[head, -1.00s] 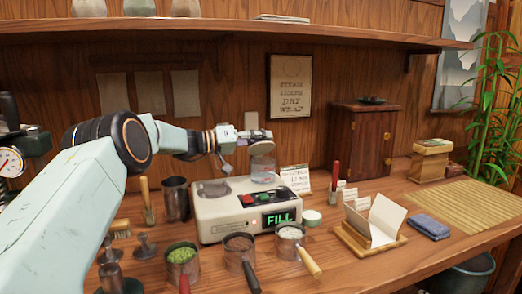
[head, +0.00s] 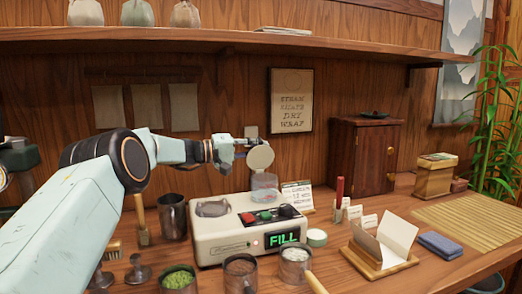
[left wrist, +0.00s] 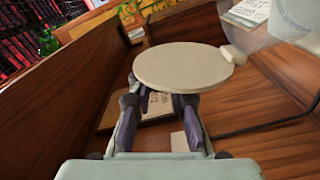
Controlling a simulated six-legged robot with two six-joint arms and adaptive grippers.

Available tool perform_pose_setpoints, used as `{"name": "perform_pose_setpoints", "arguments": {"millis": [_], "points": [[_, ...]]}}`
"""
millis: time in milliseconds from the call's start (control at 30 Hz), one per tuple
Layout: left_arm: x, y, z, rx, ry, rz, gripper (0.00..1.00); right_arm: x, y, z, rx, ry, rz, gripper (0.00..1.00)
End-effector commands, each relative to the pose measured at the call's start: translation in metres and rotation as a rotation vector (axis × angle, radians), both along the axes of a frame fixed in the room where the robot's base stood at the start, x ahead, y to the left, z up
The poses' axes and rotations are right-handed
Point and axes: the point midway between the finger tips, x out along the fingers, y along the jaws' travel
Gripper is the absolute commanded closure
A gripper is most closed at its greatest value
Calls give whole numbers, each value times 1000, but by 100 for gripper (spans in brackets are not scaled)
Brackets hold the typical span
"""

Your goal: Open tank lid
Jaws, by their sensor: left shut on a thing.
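The machine (head: 225,229) is a cream box on the counter with a green FILL display. Its clear tank (head: 264,184) stands on the back right. The round cream tank lid (head: 261,158) is raised and steeply tilted above the tank, its rim near the tank's top. My left gripper (head: 247,147) is shut on the lid's edge from the left and back. In the left wrist view the lid (left wrist: 183,66) lies across the gripper's fingertips (left wrist: 158,103) and partly hides them. Part of the clear tank (left wrist: 297,18) shows at top right. My right gripper is not in view.
Metal cups (head: 241,273) stand in front of the machine, one with green powder (head: 178,282). A wooden cabinet (head: 364,160) is at the back right. A paper holder (head: 382,250) and a blue cloth (head: 440,245) lie right. A shelf (head: 220,40) runs above my arm.

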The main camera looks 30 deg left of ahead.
Motion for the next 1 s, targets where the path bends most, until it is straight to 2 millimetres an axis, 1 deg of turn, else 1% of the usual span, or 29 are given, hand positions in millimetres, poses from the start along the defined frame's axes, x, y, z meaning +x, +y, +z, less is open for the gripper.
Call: {"name": "perform_pose_setpoints", "arguments": {"millis": [33, 400, 967, 1000], "points": [[-1, 5, -2, -25, 24, 3, 100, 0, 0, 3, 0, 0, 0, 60], [4, 11, -4, -142, 123, -2, 100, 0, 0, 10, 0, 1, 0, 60], [6, 12, -5, -161, 140, -5, 100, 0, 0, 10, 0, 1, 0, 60], [6, 12, -5, -161, 140, -5, 81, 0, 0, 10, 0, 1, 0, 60]]}}
